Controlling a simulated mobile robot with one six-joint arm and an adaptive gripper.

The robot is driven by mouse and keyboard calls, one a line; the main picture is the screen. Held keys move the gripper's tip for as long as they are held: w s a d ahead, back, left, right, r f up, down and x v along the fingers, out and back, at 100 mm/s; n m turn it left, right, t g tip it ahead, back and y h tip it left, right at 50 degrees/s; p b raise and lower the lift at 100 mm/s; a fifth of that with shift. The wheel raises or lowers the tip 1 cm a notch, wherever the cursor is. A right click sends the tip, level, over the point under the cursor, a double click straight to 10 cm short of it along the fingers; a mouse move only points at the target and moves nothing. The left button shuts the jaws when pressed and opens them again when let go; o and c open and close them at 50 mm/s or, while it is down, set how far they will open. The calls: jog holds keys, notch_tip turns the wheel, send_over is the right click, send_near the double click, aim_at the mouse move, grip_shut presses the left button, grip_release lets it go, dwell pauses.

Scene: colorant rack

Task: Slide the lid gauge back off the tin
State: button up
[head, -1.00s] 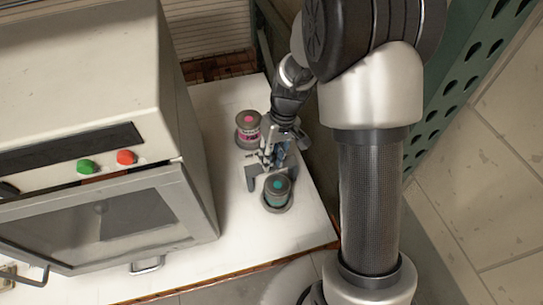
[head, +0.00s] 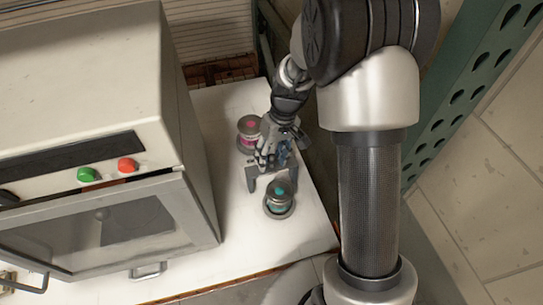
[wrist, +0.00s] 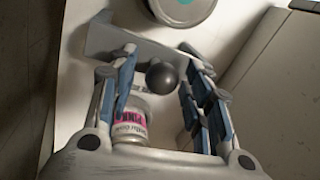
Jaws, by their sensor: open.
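The lid gauge (head: 251,183) is a grey bracket with two legs, standing on the white bench just behind the teal-lidded tin (head: 280,192). In the wrist view the gauge (wrist: 103,40) lies below that tin's round grey top (wrist: 183,8), with little space between them. A black ball knob (wrist: 161,75) sits between the fingers of my gripper (wrist: 160,95). The fingers are open, with gaps to the knob on both sides. In the head view my gripper (head: 273,160) is over the gauge and hides its middle.
A pink-labelled tin (head: 248,133) stands behind my gripper; it also shows in the wrist view (wrist: 132,118) beside the left finger. A cream cabinet (head: 90,120) with green and red buttons stands at left. A green perforated upright (head: 470,95) is at right.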

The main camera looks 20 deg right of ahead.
aim_at(278, 163)
notch_tip(278, 163, up, 12)
jog(key=d, duration=0.2)
jog(key=shift+w, duration=0.2)
dwell(0.3)
jog(key=shift+d+f, duration=0.1)
jog(key=s+a+r+m+t+h+b, duration=0.1)
jog(key=s+r, duration=0.2)
jog(key=s, duration=0.3)
jog(key=s+a+r+t+b, duration=0.1)
jog(key=s+r+b, duration=0.1)
jog(key=s+r, duration=0.25)
jog(key=s+f+m+t+h+b, duration=0.1)
jog(key=s+f+t+b, duration=0.1)
jog(key=s, duration=1)
jog(key=shift+s+f+t, duration=0.25)
jog(key=shift+f+t, duration=0.15)
jog(key=shift+t, duration=0.1)
jog(key=shift+a, duration=0.1)
dwell(0.6)
